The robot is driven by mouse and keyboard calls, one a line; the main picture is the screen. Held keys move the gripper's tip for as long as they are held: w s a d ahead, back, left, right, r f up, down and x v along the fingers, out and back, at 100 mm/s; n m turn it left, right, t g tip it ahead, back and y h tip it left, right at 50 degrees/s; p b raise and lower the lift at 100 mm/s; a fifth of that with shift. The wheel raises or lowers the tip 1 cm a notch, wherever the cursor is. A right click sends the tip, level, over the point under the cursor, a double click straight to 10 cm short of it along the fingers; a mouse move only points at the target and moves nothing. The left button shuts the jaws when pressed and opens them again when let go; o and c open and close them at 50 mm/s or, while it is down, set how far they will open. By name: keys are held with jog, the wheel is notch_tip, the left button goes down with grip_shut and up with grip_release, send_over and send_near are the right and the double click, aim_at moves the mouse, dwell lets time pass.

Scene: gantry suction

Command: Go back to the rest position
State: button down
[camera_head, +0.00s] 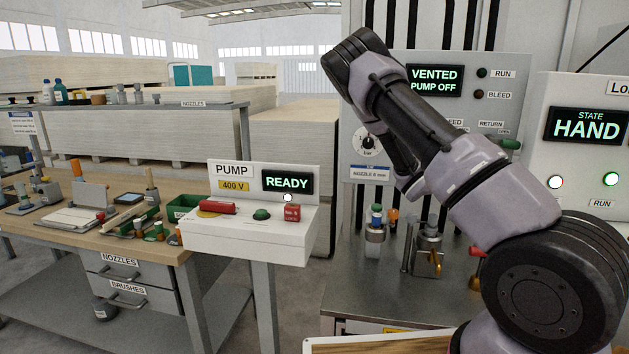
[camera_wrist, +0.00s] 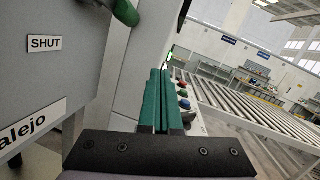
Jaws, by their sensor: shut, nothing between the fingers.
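My gripper (camera_wrist: 160,102) shows in the wrist view with its two green fingers pressed together and nothing between them. It is beside a grey panel (camera_wrist: 40,90) with a "SHUT" label on the left. A green handle (camera_wrist: 126,12) is at the top of that view, apart from the fingers. In the head view my arm is raised and bent across the right side. The gripper itself is hidden there behind the arm.
The pump box (camera_head: 250,225) reads READY on its pedestal. The vent panel (camera_head: 433,80) reads VENTED, PUMP OFF; the state box (camera_head: 588,125) reads HAND. A workbench (camera_head: 150,248) with tools is at left. A roller conveyor (camera_wrist: 255,115) runs right in the wrist view.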

jog(key=s+a+m+g+y, duration=0.2)
jog(key=s+a+m+y, duration=0.5)
jog(key=s+m+y, duration=0.5)
jog(key=s+a+r+m+t+y, duration=0.5)
jog(key=a+r, duration=0.3)
jog(key=a, duration=0.3)
jog(key=s+a+r+m+t+y, duration=0.5)
jog(key=a+r+m, duration=0.2)
jog(key=a+r, duration=0.2)
jog(key=shift+s+a+r, duration=0.2)
jog(key=shift+a+r, duration=0.05)
jog(key=shift+a, duration=0.6)
jog(key=shift+t, duration=0.3)
dwell(1.0)
